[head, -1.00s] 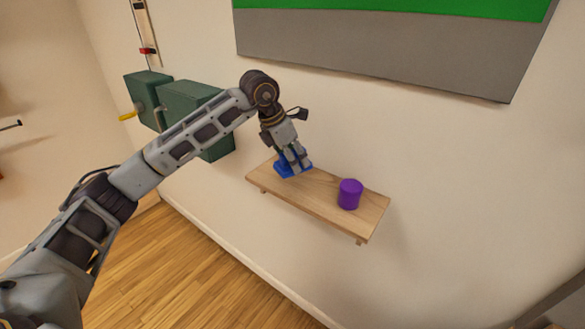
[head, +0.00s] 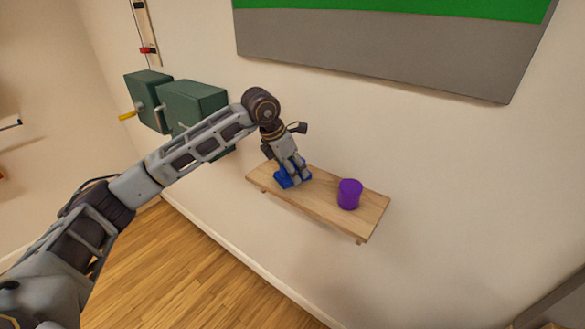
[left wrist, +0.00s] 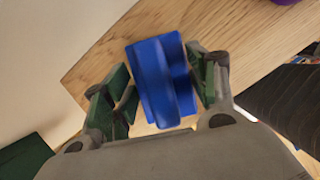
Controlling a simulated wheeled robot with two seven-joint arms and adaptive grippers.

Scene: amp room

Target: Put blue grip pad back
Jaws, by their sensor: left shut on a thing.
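The blue grip pad (head: 282,179) is at the left end of the wooden wall shelf (head: 322,206) in the head view, partly hidden by my fingers. In the left wrist view the blue grip pad (left wrist: 160,80) is a ridged blue block between my two green-padded fingers, over the wood. My left gripper (head: 294,180) points down over the shelf and is shut on the pad. The left wrist view also shows the left gripper (left wrist: 165,95). Whether the pad's underside touches the shelf cannot be told. My right gripper is not in view.
A purple cylinder (head: 349,194) stands on the right half of the shelf. Green boxes (head: 192,105) with a yellow-ended lever (head: 129,115) are on the wall to the left. A grey and green panel (head: 390,45) hangs above. Bare wood lies between pad and cylinder.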

